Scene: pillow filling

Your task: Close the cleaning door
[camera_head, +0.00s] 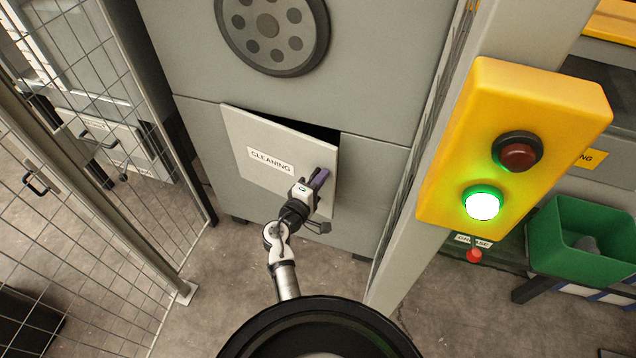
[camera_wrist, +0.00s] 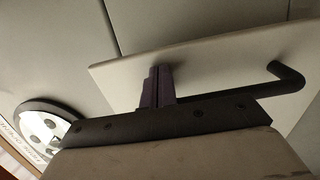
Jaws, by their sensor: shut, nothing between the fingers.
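The cleaning door (camera_head: 262,142) is a light grey panel labelled CLEANING, low on the grey machine. It stands partly open, with a dark gap along its top and right edge. My gripper (camera_head: 321,178) is shut and empty at the door's right part. In the wrist view, the shut purple fingers of my gripper (camera_wrist: 157,88) point at the door panel (camera_wrist: 215,65); I cannot tell whether they touch it. A dark bent door handle (camera_wrist: 288,78) shows to the right of the fingers. In the head view the handle (camera_head: 318,228) is partly hidden by my gripper.
A yellow box (camera_head: 515,140) with a red button and a lit green button is on a post at the right. A green bin (camera_head: 585,240) stands at the far right. Mesh fencing (camera_head: 75,230) is at the left. The floor before the machine is mostly clear.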

